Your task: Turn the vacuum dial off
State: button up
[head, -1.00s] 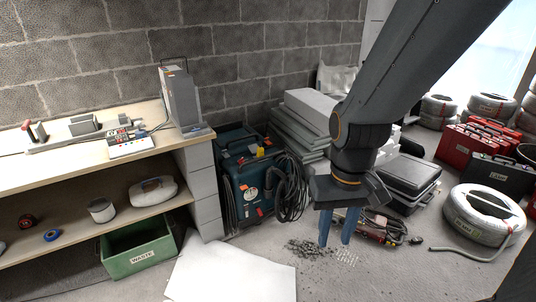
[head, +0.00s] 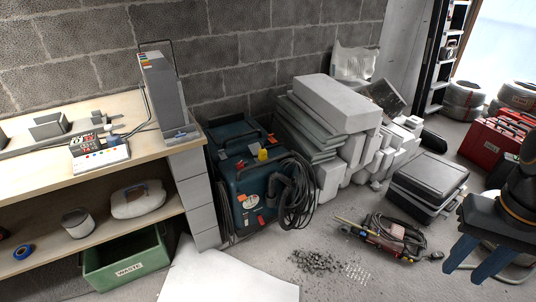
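The vacuum (head: 236,184) is a dark teal box-shaped machine on the floor, between the workbench end and the stacked boards. Its front carries a pale round disc (head: 250,202) with small orange marks near it. This may be the dial, but its setting is too small to read. A yellow knob-like piece (head: 262,154) sits on its top edge. A black hose (head: 284,188) hangs at its right side. My gripper (head: 463,275) is at the lower right, well away from the vacuum. Its two blue fingers point down, apart, with nothing seen between them.
The workbench (head: 100,168) stands at the left, with a green waste bin (head: 128,262) below. Boards and blocks (head: 335,105) are stacked right of the vacuum. Debris (head: 318,262), a corded tool (head: 385,236) and a black case (head: 428,184) lie on the floor. A white sheet (head: 225,275) lies in front.

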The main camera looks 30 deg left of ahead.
aim_at(240, 165)
jog(key=z, duration=0.05)
jog(key=i, duration=0.6)
jog(key=u, duration=0.8)
jog(key=i, duration=0.5)
jog(key=u, duration=0.6)
